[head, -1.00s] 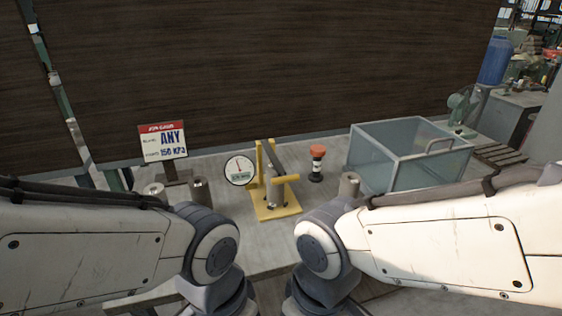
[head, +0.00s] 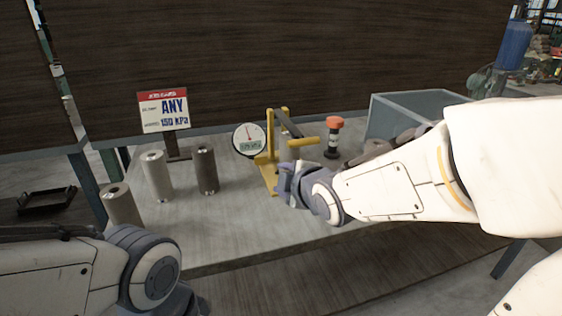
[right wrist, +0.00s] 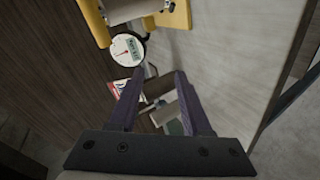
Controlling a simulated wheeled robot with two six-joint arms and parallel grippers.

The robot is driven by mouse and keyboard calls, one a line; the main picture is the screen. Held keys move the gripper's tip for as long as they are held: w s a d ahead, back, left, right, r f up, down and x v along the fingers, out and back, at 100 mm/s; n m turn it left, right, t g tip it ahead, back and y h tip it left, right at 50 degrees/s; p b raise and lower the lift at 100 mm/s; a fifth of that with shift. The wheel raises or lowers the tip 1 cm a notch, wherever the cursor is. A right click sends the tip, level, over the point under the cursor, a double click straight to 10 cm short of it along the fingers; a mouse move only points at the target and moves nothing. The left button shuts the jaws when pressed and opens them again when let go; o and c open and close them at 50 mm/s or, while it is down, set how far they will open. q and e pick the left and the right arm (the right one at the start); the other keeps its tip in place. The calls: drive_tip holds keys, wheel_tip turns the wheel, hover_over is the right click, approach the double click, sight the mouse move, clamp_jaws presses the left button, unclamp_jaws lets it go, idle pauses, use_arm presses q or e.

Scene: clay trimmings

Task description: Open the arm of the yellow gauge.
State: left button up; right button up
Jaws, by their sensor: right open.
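The yellow gauge (head: 270,162) stands on the grey bench, with an upright yellow frame and base and a round white dial (head: 248,139) at its left. Its dark arm (head: 290,126) slopes down to the right from the top of the frame, ending near a yellow handle (head: 302,141). My right forearm and wrist hide the gauge's lower right. My right gripper is at the gauge's front; in the right wrist view its two fingers (right wrist: 158,85) are apart and empty, with the dial and yellow parts beyond them at the top. My left gripper is out of view.
Several cylinders (head: 156,174) stand left of the gauge by a sign (head: 164,110) reading "ANY" and "150 kPa". A red-topped post (head: 333,138) and a glassy bin (head: 415,104) stand to the right. A black tray (head: 47,201) lies far left. The bench front is clear.

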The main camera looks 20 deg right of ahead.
sight(299, 136)
use_arm(q)
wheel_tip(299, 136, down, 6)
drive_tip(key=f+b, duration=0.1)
drive_tip(key=b, duration=0.3)
use_arm(e)
drive_tip(key=w+d+r+n+t, duration=0.1)
drive_tip(key=d+t, duration=0.1)
drive_tip(key=w+d+r+n+t, duration=0.1)
drive_tip(key=d+n, duration=0.1)
drive_tip(key=d, duration=0.1)
drive_tip(key=w+d+r+n+t+h, duration=0.1)
drive_tip(key=d+n+t, duration=0.1)
drive_tip(key=d, duration=0.1)
drive_tip(key=shift+t, duration=0.3)
drive_tip(key=w+p, duration=0.1)
drive_tip(key=p, duration=0.2)
drive_tip(key=w+p, duration=0.1)
drive_tip(key=p, duration=0.3)
drive_tip(key=shift+w+a+r, duration=0.1)
drive_tip(key=shift+w+r, duration=0.15)
drive_tip(key=shift+r, duration=0.1)
drive_tip(key=shift+w+a+f+p, duration=0.1)
drive_tip(key=shift+w+p, duration=0.8)
drive_tip(key=shift+w, duration=0.3)
drive_tip(key=w, duration=0.4)
drive_tip(key=shift+f, duration=0.2)
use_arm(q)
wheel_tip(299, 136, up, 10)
use_arm(e)
drive_tip(key=shift+w, duration=0.7)
